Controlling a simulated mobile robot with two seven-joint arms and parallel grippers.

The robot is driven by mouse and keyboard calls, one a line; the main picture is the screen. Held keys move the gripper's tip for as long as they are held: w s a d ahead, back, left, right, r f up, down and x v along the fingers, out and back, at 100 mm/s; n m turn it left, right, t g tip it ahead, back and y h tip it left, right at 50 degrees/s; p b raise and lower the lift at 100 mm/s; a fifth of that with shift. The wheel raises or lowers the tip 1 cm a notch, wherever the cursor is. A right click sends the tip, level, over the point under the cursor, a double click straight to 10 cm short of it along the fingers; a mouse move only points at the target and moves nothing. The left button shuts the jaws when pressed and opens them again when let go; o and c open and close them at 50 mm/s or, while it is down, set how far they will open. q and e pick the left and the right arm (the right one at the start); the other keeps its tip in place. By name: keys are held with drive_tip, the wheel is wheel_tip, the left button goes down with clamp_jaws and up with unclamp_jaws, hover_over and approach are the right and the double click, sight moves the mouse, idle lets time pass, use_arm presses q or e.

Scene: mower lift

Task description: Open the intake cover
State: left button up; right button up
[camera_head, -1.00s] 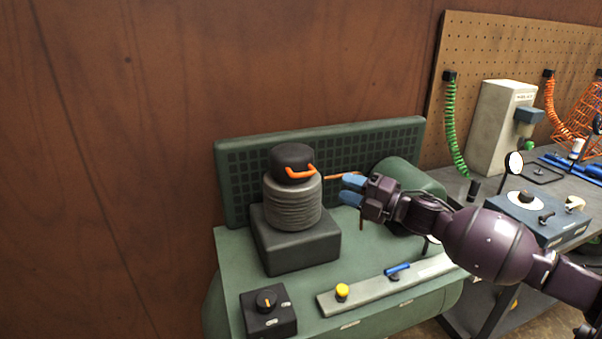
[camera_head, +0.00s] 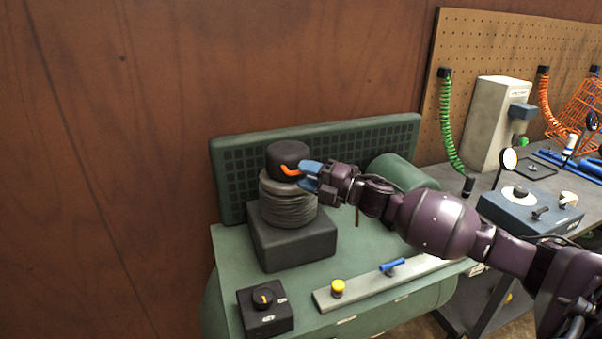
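The intake cover (camera_head: 288,155) is a black cap on top of a ribbed grey cylinder (camera_head: 289,205), which stands on a dark block on the green machine. An orange handle (camera_head: 290,171) sticks out from the cap's front side. My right gripper (camera_head: 309,175) is at the right side of the cap, its blue fingers one above the other at the handle's right end. The fingers look parted, and the handle's right end is hidden by them. I cannot tell whether they touch it. My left gripper is not in view.
A green grille panel (camera_head: 400,135) stands behind the cylinder. In front lie a black knob box (camera_head: 265,310), and a pale strip (camera_head: 365,286) with a yellow knob (camera_head: 338,288) and blue lever (camera_head: 392,265). A workbench (camera_head: 490,190) with tools stands at the right.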

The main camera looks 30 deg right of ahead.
drive_tip(key=shift+x, duration=0.9)
drive_tip(key=shift+c, duration=0.5)
clamp_jaws()
